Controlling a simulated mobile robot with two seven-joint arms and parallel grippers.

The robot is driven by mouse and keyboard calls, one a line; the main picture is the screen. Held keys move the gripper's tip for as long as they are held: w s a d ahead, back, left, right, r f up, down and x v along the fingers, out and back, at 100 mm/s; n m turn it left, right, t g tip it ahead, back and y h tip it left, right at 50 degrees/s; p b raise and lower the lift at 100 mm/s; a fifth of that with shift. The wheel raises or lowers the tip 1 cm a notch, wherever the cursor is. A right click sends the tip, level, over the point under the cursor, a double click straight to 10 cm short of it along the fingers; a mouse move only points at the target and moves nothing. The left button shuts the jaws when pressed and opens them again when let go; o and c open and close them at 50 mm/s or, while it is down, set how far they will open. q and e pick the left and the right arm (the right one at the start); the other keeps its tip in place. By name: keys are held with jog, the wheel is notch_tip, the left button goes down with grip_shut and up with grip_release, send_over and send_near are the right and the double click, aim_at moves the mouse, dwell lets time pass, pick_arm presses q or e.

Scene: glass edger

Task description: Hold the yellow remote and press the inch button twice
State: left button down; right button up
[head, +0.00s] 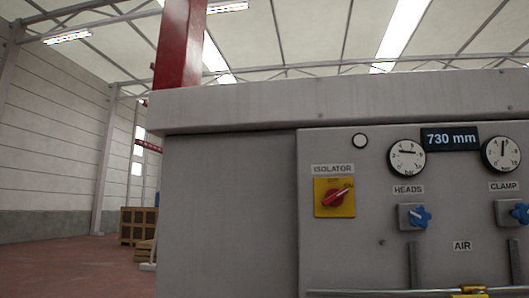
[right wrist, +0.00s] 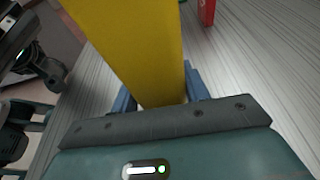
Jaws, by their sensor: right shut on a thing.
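The yellow remote (right wrist: 130,45) fills the upper middle of the right wrist view, seen very close, as a plain yellow slab. My right gripper (right wrist: 161,93) is shut on it, with one blue-grey finger on each side of its lower end. No buttons show on the face in view, so I cannot see the inch button. Neither gripper shows in the head view. I cannot make out my left gripper in either view.
In the head view a grey machine cabinet (head: 230,200) stands close ahead, with a red isolator switch (head: 335,197), gauges (head: 407,158), blue knobs and a 730 mm display (head: 450,138). A wooden crate (head: 138,225) stands behind on the left. A red object (right wrist: 207,12) shows in the wrist view.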

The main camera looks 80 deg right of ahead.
jog(key=o, duration=0.8)
jog(key=shift+o, duration=0.2)
jog(key=shift+d, duration=0.1)
jog(key=v, duration=1.2)
jog(key=shift+r, duration=0.1)
